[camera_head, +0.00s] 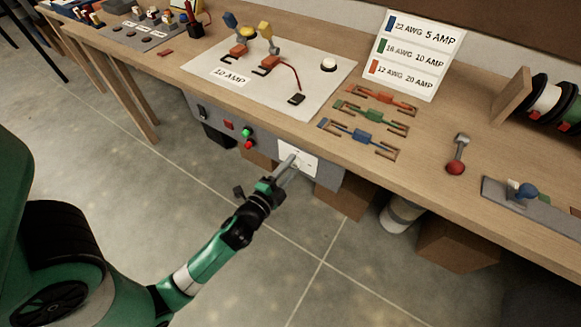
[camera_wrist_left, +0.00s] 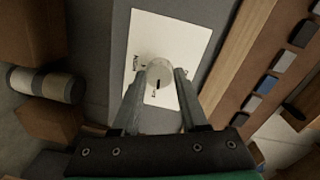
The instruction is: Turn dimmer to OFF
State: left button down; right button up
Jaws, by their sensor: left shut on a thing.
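The dimmer is a pale round knob (camera_wrist_left: 160,74) with a dark pointer mark, on a white plate (camera_wrist_left: 146,30) with small dark lettering. The white plate (camera_head: 306,164) also shows in the head view, on the grey front panel under the bench edge. My left gripper (camera_head: 290,163) reaches up to the plate from below. In the left wrist view its two fingers (camera_wrist_left: 159,88) stand on either side of the knob and are shut on it. The pointer mark faces toward the gripper's palm side in that view. The lettering is too small to read. My right gripper is not seen.
The grey front panel (camera_head: 262,155) also carries a green light (camera_head: 246,133), a red button (camera_head: 248,145) and a dark switch (camera_head: 202,112). Above, the wooden bench (camera_head: 420,150) holds coloured fuse-link pieces and a wire-gauge sign (camera_head: 414,52). Boxes (camera_head: 345,197) stand below; the floor in front is clear.

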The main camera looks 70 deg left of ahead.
pick_arm(q)
jog(key=n, duration=0.4)
jog(key=shift+a+b, duration=0.1)
jog(key=shift+b, duration=0.2)
jog(key=n, duration=0.3)
jog(key=shift+n+t+b, duration=0.3)
jog(key=shift+n+b, duration=0.1)
jog(key=shift+s+n+b, duration=0.1)
jog(key=shift+n+b, duration=1.25)
jog(key=shift+n, duration=2.65)
jog(key=shift+c, duration=2.2)
grip_release()
jog(key=shift+s, duration=0.1)
